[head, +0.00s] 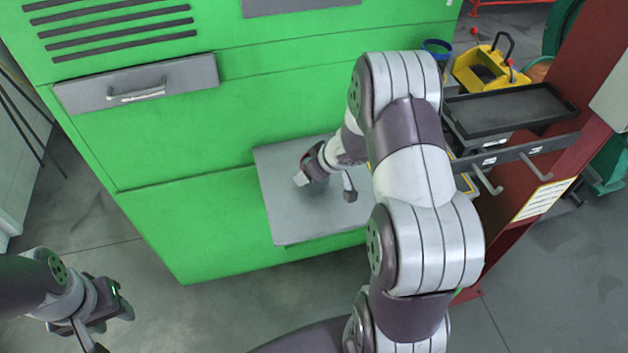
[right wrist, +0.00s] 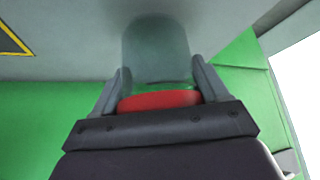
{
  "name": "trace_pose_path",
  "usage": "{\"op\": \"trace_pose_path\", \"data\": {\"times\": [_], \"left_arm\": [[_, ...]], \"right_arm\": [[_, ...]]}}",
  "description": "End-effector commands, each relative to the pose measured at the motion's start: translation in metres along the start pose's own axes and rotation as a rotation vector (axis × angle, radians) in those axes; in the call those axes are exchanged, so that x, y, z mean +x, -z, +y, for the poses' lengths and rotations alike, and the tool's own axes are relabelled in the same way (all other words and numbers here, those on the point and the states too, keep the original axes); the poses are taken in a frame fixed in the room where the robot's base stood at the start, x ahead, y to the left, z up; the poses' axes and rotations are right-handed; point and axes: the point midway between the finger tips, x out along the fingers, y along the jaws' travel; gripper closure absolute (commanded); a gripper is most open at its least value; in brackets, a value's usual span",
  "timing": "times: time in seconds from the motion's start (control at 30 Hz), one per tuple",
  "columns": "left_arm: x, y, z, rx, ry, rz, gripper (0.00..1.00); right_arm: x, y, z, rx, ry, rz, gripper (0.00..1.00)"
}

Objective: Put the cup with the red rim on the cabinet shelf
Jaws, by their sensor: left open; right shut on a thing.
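The cup with the red rim (right wrist: 155,55) is grey and translucent, and its red rim lies between the fingers of my right gripper (right wrist: 158,90) in the right wrist view. That gripper is shut on it. In the head view my right gripper (head: 312,178) is over the grey cabinet shelf (head: 292,225), which juts from the green cabinet; the cup is small and partly hidden there. I cannot tell whether the cup touches the shelf. My left gripper (head: 108,322) is open and empty at the lower left, away from the cabinet.
The green cabinet (head: 220,215) has a grey drawer with a handle (head: 137,84). My right arm covers the shelf's right side. At the right are a black tray (head: 515,108), a yellow mop bucket (head: 485,72), a blue container (head: 437,48) and a dark red post with hooks (head: 545,180).

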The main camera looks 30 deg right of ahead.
Motion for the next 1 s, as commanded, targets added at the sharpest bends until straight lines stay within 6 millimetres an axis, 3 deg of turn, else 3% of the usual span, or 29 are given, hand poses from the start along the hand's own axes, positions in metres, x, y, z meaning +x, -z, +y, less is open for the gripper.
{"op": "trace_pose_path", "data": {"times": [0.03,0.1,0.5,0.53,0.6,0.87,1.0], "left_arm": [[0.012,-0.002,0.0,0.0,0.0,-0.001,0.57],[0.016,-0.002,0.0,0.0,0.0,-0.001,0.57],[0.016,-0.002,0.0,0.0,0.0,-0.001,0.57],[0.016,-0.002,0.0,0.0,0.0,-0.001,0.57],[0.015,-0.002,0.0,0.0,0.0,-0.001,0.57],[0.013,-0.002,0.0,0.0,0.0,-0.001,0.57],[0.005,-0.001,0.0,0.0,0.0,-0.001,0.57]], "right_arm": [[0.014,-0.01,0.0,0.0,0.0,-0.001,0.56],[0.021,-0.014,0.0,0.0,0.0,-0.001,0.56],[0.025,-0.017,0.001,0.0,0.0,-0.001,0.56],[0.024,-0.017,0.001,0.0,0.0,-0.001,0.19],[0.024,-0.016,0.001,0.0,0.0,-0.001,0.0],[0.021,-0.015,0.001,0.0,0.0,0.0,0.0],[0.003,-0.013,0.001,0.001,-0.001,-0.001,0.0]]}}
